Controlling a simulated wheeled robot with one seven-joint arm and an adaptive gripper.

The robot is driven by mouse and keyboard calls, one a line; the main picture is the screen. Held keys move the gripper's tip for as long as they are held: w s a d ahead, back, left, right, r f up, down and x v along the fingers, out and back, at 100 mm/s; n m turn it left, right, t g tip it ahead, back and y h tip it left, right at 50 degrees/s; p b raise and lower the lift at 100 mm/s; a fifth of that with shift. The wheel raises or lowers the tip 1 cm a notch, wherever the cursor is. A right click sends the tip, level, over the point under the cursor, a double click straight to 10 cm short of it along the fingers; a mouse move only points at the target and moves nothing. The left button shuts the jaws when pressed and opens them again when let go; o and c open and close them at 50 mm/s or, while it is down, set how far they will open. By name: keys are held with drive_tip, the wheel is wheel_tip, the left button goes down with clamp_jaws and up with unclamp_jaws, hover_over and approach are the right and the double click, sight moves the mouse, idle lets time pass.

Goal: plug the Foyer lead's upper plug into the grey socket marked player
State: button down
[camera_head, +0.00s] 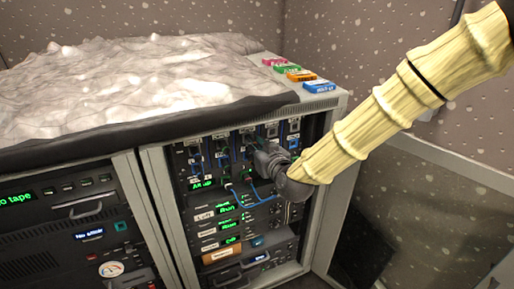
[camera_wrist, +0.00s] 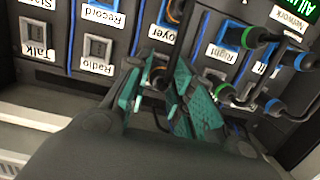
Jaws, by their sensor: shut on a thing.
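My gripper (camera_wrist: 160,78) is shut on a dark plug with an orange-brown ring (camera_wrist: 158,73), between its teal finger pads. The wrist view is upside down. A second orange-ringed plug (camera_wrist: 178,10) sits at the top edge, near a partly hidden label ending in "yer" (camera_wrist: 162,34). I cannot tell whether the held plug is seated in a socket. In the head view my gripper (camera_head: 268,160) is at the upper right of the rack front and hides the plug. I cannot make out the grey socket marked player.
Grey sockets marked Radio (camera_wrist: 97,48) and Talk (camera_wrist: 34,33) are empty, beside a Record label (camera_wrist: 102,17). Green- and blue-ringed plugs with dark leads (camera_wrist: 255,38) crowd the right. Blue leads (camera_head: 262,200) hang below my gripper. Coloured boxes (camera_head: 303,75) lie on the rack top.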

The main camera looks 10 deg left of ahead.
drive_tip(key=shift+w+a, duration=0.35)
drive_tip(key=shift+w, duration=0.15)
idle(0.5)
drive_tip(key=shift+w+a+r, duration=0.1)
drive_tip(key=shift+r, duration=0.05)
idle(0.3)
drive_tip(key=c, duration=1.1)
unclamp_jaws()
drive_tip(key=shift+a, duration=0.1)
drive_tip(key=shift+c, duration=0.2)
